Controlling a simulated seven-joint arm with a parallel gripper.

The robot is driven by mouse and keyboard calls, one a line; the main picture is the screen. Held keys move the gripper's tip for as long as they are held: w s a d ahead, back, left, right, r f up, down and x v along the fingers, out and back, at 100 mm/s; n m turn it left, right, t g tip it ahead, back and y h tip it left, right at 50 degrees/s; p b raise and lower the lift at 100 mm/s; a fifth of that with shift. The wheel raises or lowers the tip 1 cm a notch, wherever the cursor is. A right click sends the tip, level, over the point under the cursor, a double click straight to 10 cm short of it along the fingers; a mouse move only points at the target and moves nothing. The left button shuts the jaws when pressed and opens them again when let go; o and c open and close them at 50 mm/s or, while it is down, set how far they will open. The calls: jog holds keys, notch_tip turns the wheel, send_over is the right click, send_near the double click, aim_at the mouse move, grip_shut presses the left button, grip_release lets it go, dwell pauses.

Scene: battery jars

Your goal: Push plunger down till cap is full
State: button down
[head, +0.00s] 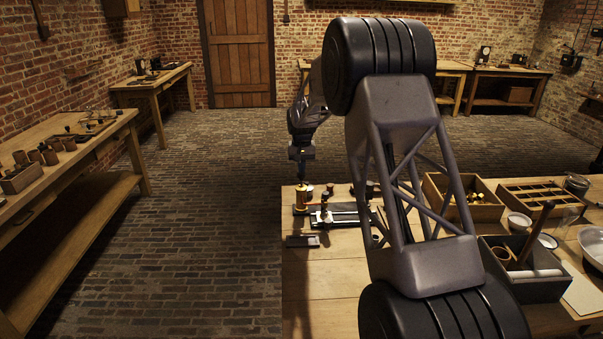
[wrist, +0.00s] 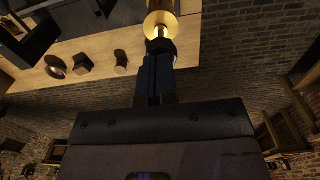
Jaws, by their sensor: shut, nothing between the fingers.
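A small upright brass device (head: 301,197) stands at the left end of the near table, below my gripper (head: 302,160). In the wrist view, its round brass top (wrist: 160,22) lies just beyond the tips of my gripper (wrist: 158,48). My gripper is shut, points down and has nothing between its fingers. A short narrow stem shows between the fingertips and the brass top. I cannot tell whether the tips press on it. The cap and how full it is cannot be made out.
A black-based apparatus (head: 345,214) with brass parts stands close to the right of the brass device. A small dark tray (head: 303,241) lies in front. Wooden boxes (head: 462,200) and a dark tool crate (head: 525,283) stand farther right. The table's left edge is near.

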aim_at(301, 176)
notch_tip(301, 176, up, 11)
jog(key=shift+r, duration=0.15)
dwell(0.4)
dwell(0.5)
jog(key=shift+r, duration=1.1)
jog(key=shift+f, duration=0.1)
notch_tip(301, 176, down, 14)
jog(key=shift+r, duration=0.15)
dwell(0.4)
jog(key=shift+f, duration=1.4)
